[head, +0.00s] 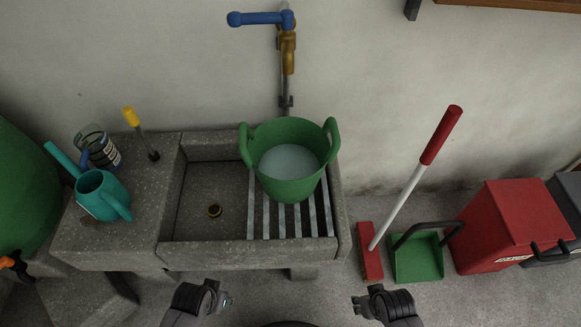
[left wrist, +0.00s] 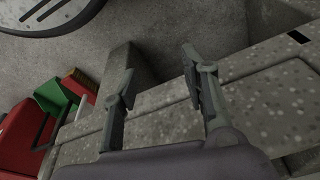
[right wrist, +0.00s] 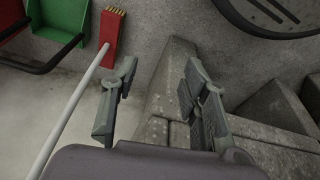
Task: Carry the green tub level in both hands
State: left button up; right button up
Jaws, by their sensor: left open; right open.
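The green tub (head: 289,187) stands upright on the slatted metal rack (head: 267,222) at the right side of the stone sink. It holds pale liquid, and its two loop handles, left (head: 245,146) and right (head: 333,135), stick up at its rim. My left gripper (head: 222,301) is open and empty in front of the sink, left of the tub. It also shows open in the left wrist view (left wrist: 158,78). My right gripper (head: 363,303) is open and empty, in front and to the right of the tub. It also shows open in the right wrist view (right wrist: 158,85). Neither touches the tub.
A brass tap with a blue lever (head: 262,18) hangs above the tub. A teal watering can (head: 102,196), a glass jar (head: 102,150) and a yellow-handled tool (head: 131,117) are on the left ledge. A red broom (head: 370,250), green dustpan (head: 418,258) and red box (head: 505,225) stand right.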

aim_at(243, 126)
pick_arm(q)
jog(key=w+a+r+n+t+y+b, duration=0.2)
jog(key=w+r+n+t+y, duration=0.15)
jog(key=w+r, duration=0.45)
jog(key=w+a+r+n+t+y+b, duration=0.2)
jog(key=w+r+n+t, duration=0.25)
jog(key=r, duration=0.75)
pick_arm(e)
jog(key=w+d+r+n+t+h, duration=0.15)
jog(key=w+r+n+t, duration=0.25)
jog(key=w+r+n, duration=0.55)
jog(key=w+d+r+n+t+h, duration=0.1)
jog(key=w+r+n+t+h, duration=0.3)
jog(key=r+n, duration=0.55)
pick_arm(q)
jog(key=w+d+r+m+t+h, duration=0.2)
jog(key=w+d+r+t, duration=0.3)
jog(key=d, duration=0.7)
notch_tip(243, 126, up, 3)
jog(key=shift+w+m+t+h, duration=0.25)
jog(key=shift+t+h, duration=0.5)
jog(key=shift+t, duration=0.45)
pick_arm(e)
jog(key=w+a+r+n+t+y, duration=0.4)
jog(key=a+r+n+t+y, duration=0.3)
jog(key=n, duration=1.1)
jog(key=a+r, duration=0.1)
jog(key=a, duration=0.3)
jog(key=shift+w+r, duration=0.2)
jog(key=shift+r, duration=0.15)
